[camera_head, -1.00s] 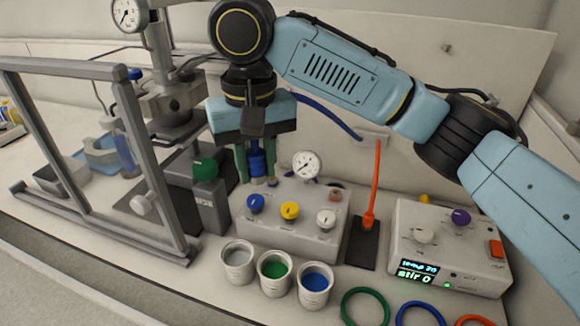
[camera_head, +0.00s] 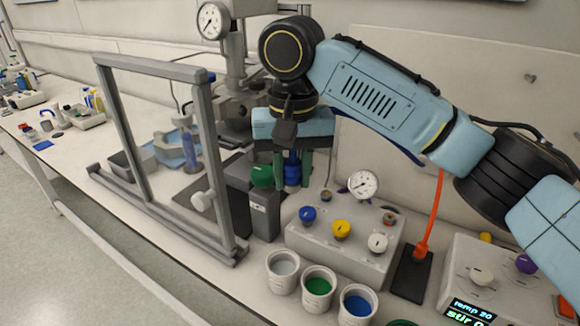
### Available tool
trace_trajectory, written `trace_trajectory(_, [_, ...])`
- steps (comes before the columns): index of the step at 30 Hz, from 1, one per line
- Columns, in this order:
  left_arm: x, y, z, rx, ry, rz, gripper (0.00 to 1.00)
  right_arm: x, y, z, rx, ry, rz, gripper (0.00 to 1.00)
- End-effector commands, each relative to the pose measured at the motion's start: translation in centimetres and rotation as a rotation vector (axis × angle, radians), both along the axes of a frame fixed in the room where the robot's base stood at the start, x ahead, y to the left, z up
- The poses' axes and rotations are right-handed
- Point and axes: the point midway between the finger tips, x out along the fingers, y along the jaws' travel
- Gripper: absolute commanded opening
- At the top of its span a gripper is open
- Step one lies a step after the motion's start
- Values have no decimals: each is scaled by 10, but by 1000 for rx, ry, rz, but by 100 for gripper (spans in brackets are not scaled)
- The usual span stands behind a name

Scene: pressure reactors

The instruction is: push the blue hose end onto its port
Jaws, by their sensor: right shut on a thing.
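The blue hose end (camera_head: 292,173) is upright between the green fingers of my right gripper (camera_head: 291,168), which is shut on it. It is behind and left of the grey valve box (camera_head: 340,252), close beside a green knob (camera_head: 262,176). Its lower tip is hard to see, and I cannot tell whether it touches anything. A small port (camera_head: 327,196) shows on the back of the box top, right of the hose end. Which port is the blue one is too small to tell. A bit of blue hose (camera_head: 421,158) shows under my right arm. My left gripper is not in view.
A grey frame (camera_head: 150,66) stands at left. Blue (camera_head: 308,214), yellow (camera_head: 342,229) and white knobs (camera_head: 377,243) and a gauge (camera_head: 363,184) are on the box. Three cups (camera_head: 318,287) stand in front. A red hose (camera_head: 431,215) rises at right, beside a stirrer (camera_head: 475,275).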

Motion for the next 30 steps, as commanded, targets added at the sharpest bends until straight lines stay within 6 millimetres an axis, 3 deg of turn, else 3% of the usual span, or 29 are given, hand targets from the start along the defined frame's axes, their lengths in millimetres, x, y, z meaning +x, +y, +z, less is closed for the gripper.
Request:
trace_trajectory(21, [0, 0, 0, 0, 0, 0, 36, -20, -36, -65, 1, 0, 987, 7])
trace_trajectory(30, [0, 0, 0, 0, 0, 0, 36, -26, -47, -85, -1, 0, 1301, 7])
